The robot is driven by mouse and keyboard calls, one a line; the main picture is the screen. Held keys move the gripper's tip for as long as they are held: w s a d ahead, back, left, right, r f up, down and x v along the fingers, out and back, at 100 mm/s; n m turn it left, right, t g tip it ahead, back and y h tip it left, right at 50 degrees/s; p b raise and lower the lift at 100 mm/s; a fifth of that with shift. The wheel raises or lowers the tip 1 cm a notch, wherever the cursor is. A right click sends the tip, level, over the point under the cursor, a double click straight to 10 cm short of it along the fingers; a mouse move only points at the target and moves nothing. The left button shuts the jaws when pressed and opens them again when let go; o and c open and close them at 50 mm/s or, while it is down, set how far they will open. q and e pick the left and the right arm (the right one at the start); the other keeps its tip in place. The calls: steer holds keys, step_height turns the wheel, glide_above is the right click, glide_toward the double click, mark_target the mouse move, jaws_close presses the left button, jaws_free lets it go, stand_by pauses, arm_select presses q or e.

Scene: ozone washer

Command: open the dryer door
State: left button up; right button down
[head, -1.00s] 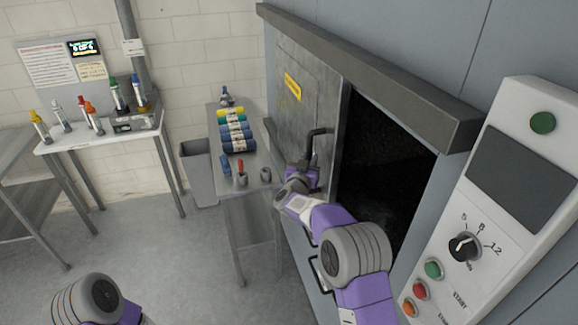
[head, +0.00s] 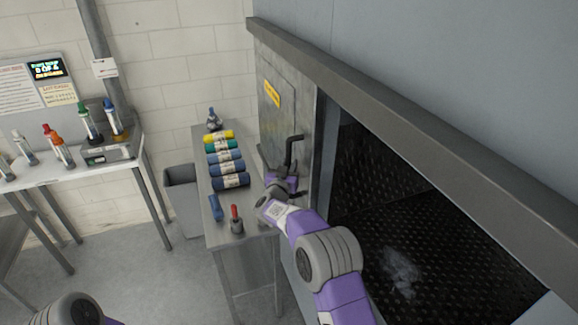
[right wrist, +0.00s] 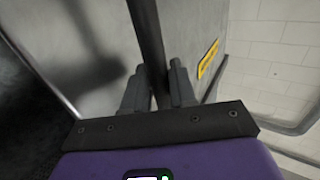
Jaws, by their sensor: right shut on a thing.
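The dryer door (head: 277,125) is a grey metal panel with a yellow label. It stands slid to the left, and the dark opening (head: 420,230) of the dryer with its perforated inside shows to its right. My right gripper (head: 284,178) is at the door's dark bar handle (head: 293,150). In the right wrist view the two fingers (right wrist: 160,88) are closed around the handle bar (right wrist: 148,45), with the door's face (right wrist: 85,50) behind. Part of the left arm shows at the bottom left of the head view; its gripper is out of the picture.
A narrow metal table (head: 208,232) with several rolled cloths (head: 226,163) and small tools stands left of the door. A grey bin (head: 182,198) is beside it. A white table (head: 100,170) with several bottles stands further left. A thick rail (head: 400,120) runs above the opening.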

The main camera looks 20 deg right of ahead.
steer(key=shift+w, duration=0.2)
steer(key=c, duration=1.1)
jaws_free()
steer(key=shift+s, duration=0.1)
steer(key=shift+b+v, duration=0.8)
steer(key=shift+v, duration=3)
